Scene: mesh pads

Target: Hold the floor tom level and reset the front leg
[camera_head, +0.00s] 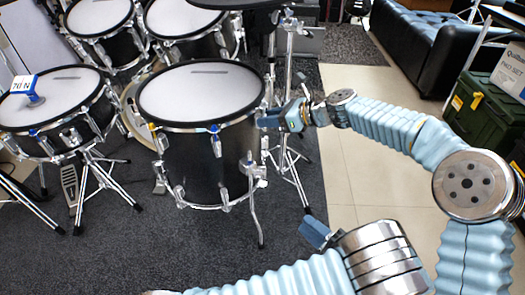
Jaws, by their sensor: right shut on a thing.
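The floor tom (203,165) is a black drum with a white mesh head, in the middle of the head view. Its head looks roughly level. The front leg (255,215) hangs from a chrome bracket (252,170) on the drum's right front side and slants down to the dark carpet. My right gripper (270,118), on the arm coming in from the right, is shut on the drum's right edge, just below the rim. My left gripper (316,232) is low, right of the front leg and apart from it; its fingers partly overlap, so its opening is unclear.
A snare drum (55,112) with a blue-and-white block (27,88) on it stands at left. More toms (180,20) stand behind. A chrome stand (285,150) is close behind the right gripper. Pale floor tiles (365,185), green crate (480,115) and black sofa (425,40) are at right.

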